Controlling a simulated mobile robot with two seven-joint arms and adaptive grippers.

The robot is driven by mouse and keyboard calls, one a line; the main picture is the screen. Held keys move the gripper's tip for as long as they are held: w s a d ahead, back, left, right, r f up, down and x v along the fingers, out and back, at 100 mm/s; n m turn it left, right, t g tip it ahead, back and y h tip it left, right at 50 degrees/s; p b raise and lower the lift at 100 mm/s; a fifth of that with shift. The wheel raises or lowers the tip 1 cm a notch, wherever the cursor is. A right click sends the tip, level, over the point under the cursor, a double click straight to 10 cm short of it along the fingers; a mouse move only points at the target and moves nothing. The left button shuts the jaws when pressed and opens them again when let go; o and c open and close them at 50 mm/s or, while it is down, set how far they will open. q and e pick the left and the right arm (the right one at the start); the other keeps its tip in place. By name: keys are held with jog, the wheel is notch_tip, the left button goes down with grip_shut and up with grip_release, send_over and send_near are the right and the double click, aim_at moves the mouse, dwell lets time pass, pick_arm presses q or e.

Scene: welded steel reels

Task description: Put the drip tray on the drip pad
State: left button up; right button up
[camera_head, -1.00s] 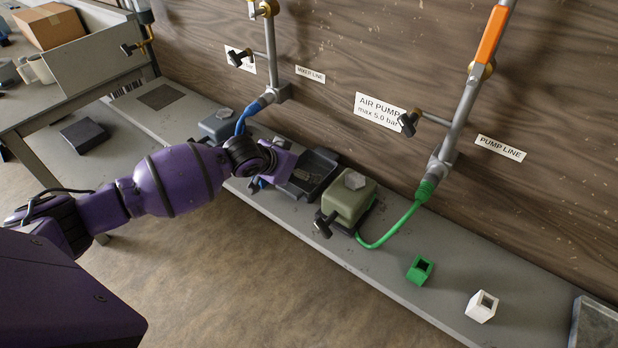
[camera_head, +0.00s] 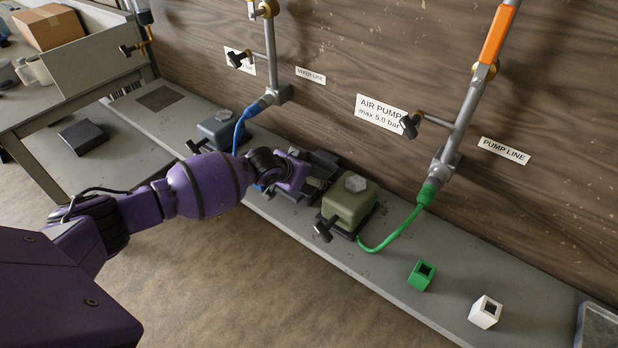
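The dark drip tray (camera_head: 322,160) lies on the grey shelf, left of the green pump block. My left gripper (camera_head: 313,184) is at the tray's near left part and hides some of it. Its fingers are small and dark against the tray, so I cannot tell whether they are open, shut or touching it. A flat dark square that looks like the drip pad (camera_head: 160,98) lies bare at the shelf's far left end. My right gripper is out of view.
The green pump block (camera_head: 349,206) with its black knob and green hose stands close right of the tray. A blue-grey block (camera_head: 217,128) with a blue hose stands left of it. Green (camera_head: 421,275) and white (camera_head: 485,311) square pieces sit farther right. Pipes with valve handles rise along the wall.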

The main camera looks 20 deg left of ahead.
pick_arm(q)
jog(key=c, duration=0.8)
jog(key=shift+r, duration=0.1)
jog(key=shift+c, duration=0.8)
